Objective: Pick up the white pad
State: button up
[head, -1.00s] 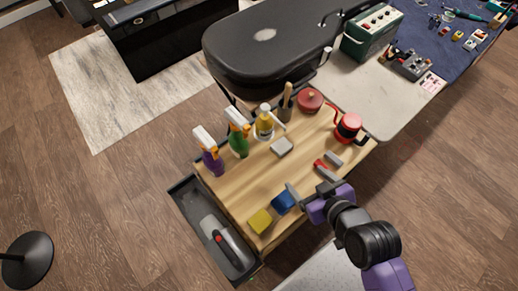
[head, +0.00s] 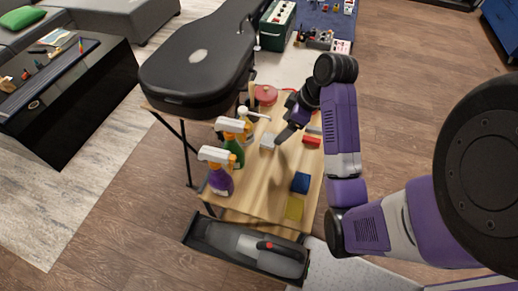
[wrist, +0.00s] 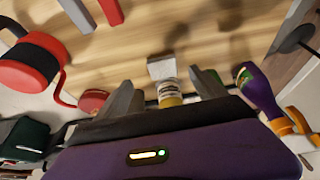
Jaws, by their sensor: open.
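The white pad (head: 268,141), a small light grey-white block, lies flat on the wooden tabletop (head: 270,190) to the right of the spray bottles. In the wrist view the pad (wrist: 162,68) shows ahead of the fingers, roughly centred across the gap between them. My gripper (head: 284,134) is over the table beside the pad in the head view, on its right. In the wrist view my gripper (wrist: 166,88) is open with its two grey fingers apart and nothing held. Whether a finger touches the pad cannot be told.
Purple (head: 219,178) and green (head: 233,151) spray bottles stand left of the pad. A yellow-labelled bottle (wrist: 169,93) and a red lidded pot (head: 265,95) are close by. Blue (head: 300,183) and yellow (head: 294,207) sponges lie nearer the front. A black guitar case (head: 200,65) lies behind.

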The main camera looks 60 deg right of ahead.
aim_at(272, 140)
jog(key=b+x, duration=0.3)
jog(key=shift+a+x, duration=0.2)
jog(key=shift+x, duration=2.1)
jog(key=shift+c, duration=0.4)
jog(key=c, duration=1.5)
jog(key=shift+r, duration=0.1)
